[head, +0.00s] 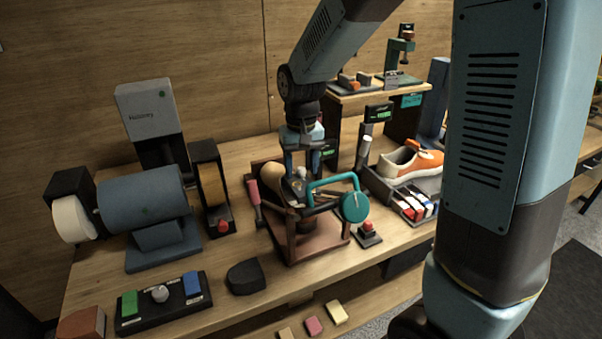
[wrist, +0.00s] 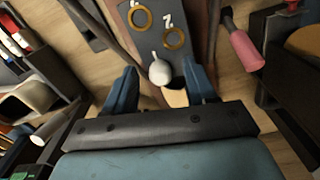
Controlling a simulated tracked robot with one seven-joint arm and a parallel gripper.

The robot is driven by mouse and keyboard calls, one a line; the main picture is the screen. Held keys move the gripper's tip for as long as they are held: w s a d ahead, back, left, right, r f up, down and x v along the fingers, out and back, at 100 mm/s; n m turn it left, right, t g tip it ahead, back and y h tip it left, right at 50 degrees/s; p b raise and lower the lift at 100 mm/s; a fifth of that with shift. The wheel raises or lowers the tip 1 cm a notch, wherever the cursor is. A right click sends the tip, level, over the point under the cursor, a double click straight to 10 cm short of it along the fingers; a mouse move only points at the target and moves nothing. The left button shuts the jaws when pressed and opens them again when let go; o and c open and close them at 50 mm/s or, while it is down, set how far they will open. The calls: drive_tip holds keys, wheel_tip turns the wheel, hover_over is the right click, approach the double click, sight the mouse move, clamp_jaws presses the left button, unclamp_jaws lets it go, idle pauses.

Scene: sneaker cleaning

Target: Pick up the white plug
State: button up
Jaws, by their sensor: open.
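The white plug (wrist: 159,72) is a small rounded white piece with a thin stem, on a dark grey plate (wrist: 178,52) with brass rings marked with digits. My gripper (head: 302,166) is open above the wooden-framed stand in the middle of the bench. In the wrist view its two blue fingers stand on either side of the plug, with a gap at each side. The fingers do not appear to touch it. In the head view the plug is hard to make out among the fingers and the stand's parts.
A reddish wooden frame (head: 318,250) surrounds the plate, with a teal clamp-like handle (head: 354,205) at its right. A pink-handled tool (wrist: 243,48) lies beside it. A blue motor drum (head: 143,200) stands left, an orange sneaker (head: 410,165) right.

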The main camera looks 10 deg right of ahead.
drive_tip(key=shift+c, duration=0.5)
clamp_jaws()
